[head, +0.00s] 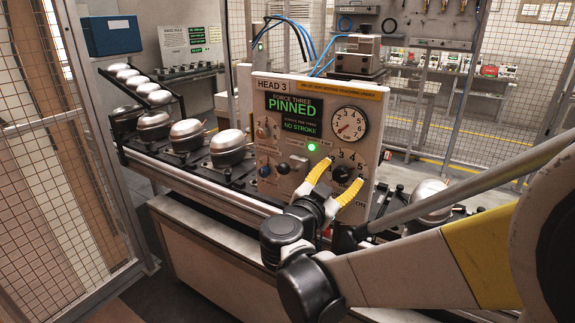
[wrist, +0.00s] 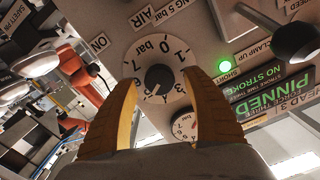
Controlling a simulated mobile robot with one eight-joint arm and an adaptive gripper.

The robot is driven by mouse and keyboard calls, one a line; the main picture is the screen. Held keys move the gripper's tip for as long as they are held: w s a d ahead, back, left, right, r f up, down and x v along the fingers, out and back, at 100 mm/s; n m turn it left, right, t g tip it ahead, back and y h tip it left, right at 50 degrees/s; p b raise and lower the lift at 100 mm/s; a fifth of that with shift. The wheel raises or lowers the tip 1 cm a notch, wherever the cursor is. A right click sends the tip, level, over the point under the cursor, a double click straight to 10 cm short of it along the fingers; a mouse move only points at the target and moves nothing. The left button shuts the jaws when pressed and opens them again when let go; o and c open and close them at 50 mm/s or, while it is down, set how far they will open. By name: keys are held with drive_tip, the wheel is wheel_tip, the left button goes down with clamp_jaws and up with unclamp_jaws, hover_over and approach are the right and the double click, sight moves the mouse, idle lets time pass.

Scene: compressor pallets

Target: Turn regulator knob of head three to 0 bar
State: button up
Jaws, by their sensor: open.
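The regulator knob of head three is a black round knob (head: 343,174) at the lower right of the HEAD 3 panel (head: 262,104), on a white numbered dial. The wrist view shows the knob (wrist: 159,79) with its pale pointer mark toward the lower left of the dial; the exact reading is too small to tell. My gripper (head: 345,168) is open, its yellow fingers on either side of the knob. In the wrist view the gripper (wrist: 160,77) also straddles it, with gaps on both sides. The round gauge (head: 348,125) above has a red needle.
A green display (head: 294,112) reads PINNED and NO STROKE, with a lit green lamp (head: 312,147) below. Small knobs and a lever stand left on the panel. Silver compressors (head: 228,147) line the conveyor. A mesh fence (head: 60,150) stands at left.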

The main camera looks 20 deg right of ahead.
drive_tip(key=shift+x, duration=0.9)
drive_tip(key=c, duration=1.2)
